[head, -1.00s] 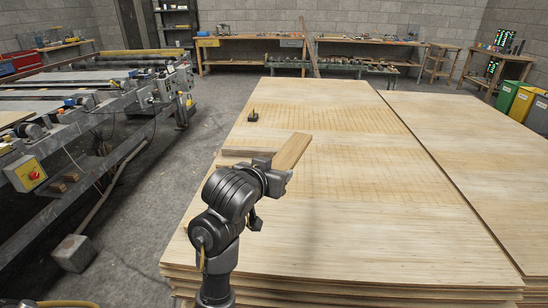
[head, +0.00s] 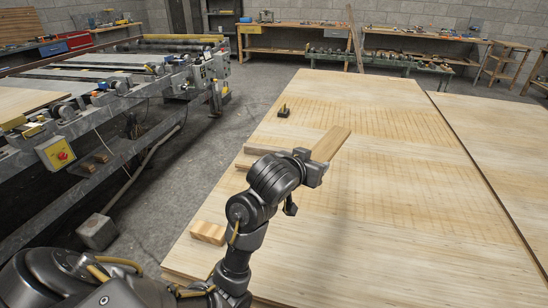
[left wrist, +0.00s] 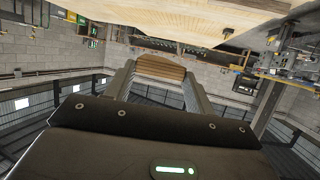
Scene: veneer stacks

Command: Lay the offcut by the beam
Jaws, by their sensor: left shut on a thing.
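My left gripper (head: 316,170) is shut on the offcut (head: 331,143), a flat light-brown wooden piece held by one end and pointing up and to the right over the veneer stack. In the left wrist view the offcut's end (left wrist: 160,68) shows between the two fingers. I cannot tell its exact height above the stack. A pale wooden strip (head: 262,150), perhaps the beam, lies near the stack's left edge, partly hidden by my left arm. My right gripper is out of view.
The large veneer stack (head: 390,240) has much bare top. A small wood block (head: 208,232) lies at its left edge, and a small dark object (head: 283,112) farther back. A machine (head: 100,110) stands left across an aisle; workbenches line the back wall.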

